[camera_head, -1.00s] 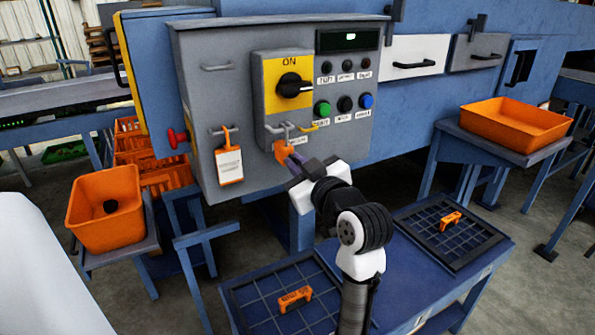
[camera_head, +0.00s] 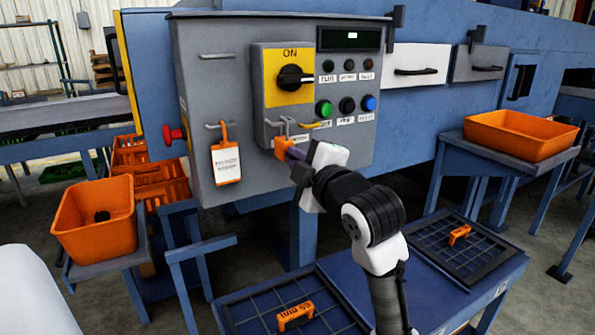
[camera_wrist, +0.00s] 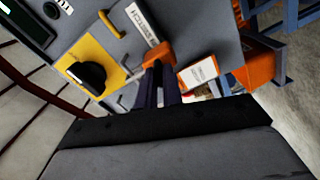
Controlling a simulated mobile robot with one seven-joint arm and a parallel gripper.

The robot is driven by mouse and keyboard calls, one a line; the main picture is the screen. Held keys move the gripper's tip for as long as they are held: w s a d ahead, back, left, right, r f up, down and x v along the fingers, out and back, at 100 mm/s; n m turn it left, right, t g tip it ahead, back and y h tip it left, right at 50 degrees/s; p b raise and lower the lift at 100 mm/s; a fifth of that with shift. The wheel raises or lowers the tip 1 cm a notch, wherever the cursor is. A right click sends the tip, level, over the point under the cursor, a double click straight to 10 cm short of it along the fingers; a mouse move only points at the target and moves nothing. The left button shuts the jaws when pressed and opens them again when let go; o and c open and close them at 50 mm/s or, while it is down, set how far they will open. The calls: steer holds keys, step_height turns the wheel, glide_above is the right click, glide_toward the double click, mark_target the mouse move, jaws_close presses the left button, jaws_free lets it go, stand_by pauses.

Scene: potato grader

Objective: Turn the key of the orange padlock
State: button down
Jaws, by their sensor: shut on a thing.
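The orange padlock (camera_head: 282,147) hangs at a grey hasp (camera_head: 285,125) below the yellow ON switch plate. In the wrist view the padlock (camera_wrist: 158,55) lies just beyond my fingertips. My gripper (camera_head: 294,154) reaches it from the lower right. In the wrist view the two dark fingers of my gripper (camera_wrist: 160,74) are close together at the padlock's near end. They are shut on its key, which they hide. I cannot make out how far the key is turned.
A white tag with an orange clip (camera_head: 226,162) hangs left of the padlock. The black rotary switch (camera_head: 290,78) and push buttons sit above it. A red knob (camera_head: 172,134) juts from the cabinet's left side. A blue table (camera_head: 360,288) with gridded mats stands below.

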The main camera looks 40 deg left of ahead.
steer(key=shift+f+n+b, duration=0.1)
steer(key=shift+n+b, duration=1)
steer(key=shift+n, duration=0.8)
steer(key=c, duration=1.5)
jaws_free()
steer(key=shift+c, duration=0.2)
steer(key=b+v, duration=0.1)
steer(key=v, duration=1.3)
steer(key=shift+b, duration=0.35)
steer(key=shift+a, duration=0.1)
